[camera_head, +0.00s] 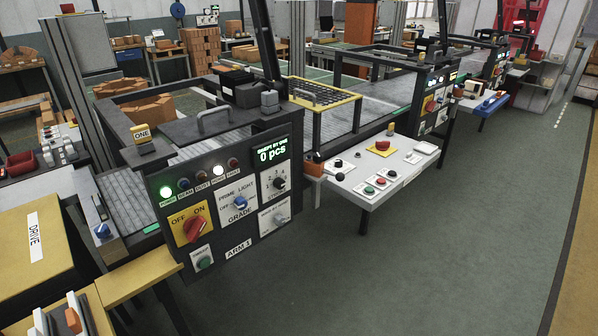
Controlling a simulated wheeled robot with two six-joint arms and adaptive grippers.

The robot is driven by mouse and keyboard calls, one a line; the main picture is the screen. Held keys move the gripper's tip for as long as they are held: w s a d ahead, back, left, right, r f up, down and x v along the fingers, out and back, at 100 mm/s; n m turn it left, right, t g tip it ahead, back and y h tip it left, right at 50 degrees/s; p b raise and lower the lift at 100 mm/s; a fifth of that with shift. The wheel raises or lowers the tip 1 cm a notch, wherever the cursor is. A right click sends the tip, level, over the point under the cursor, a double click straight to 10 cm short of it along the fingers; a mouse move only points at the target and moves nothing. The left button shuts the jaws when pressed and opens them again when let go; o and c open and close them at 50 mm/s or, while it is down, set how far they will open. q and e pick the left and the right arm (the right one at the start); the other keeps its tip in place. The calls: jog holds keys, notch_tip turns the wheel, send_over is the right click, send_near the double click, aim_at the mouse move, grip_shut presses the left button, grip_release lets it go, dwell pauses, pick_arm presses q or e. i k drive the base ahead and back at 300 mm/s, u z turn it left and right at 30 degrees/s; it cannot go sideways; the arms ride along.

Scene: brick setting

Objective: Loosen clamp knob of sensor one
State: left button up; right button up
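A yellow tag marked ONE (142,132) sits on a small dark block beside the roller conveyor (128,186), at the left of the control panel (232,190). A small blue knob (102,230) is on a grey rail lower left of that tag. I cannot tell whether this blue knob is the clamp knob of sensor one. No other clamp knob can be made out near the tag. Neither of my grippers is in the view.
A yellow DRIVE cover (38,245) is at lower left. The green floor (400,260) at right is clear.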

aim_at(318, 158)
jog(key=u, duration=0.2)
jog(key=i, duration=1.5)
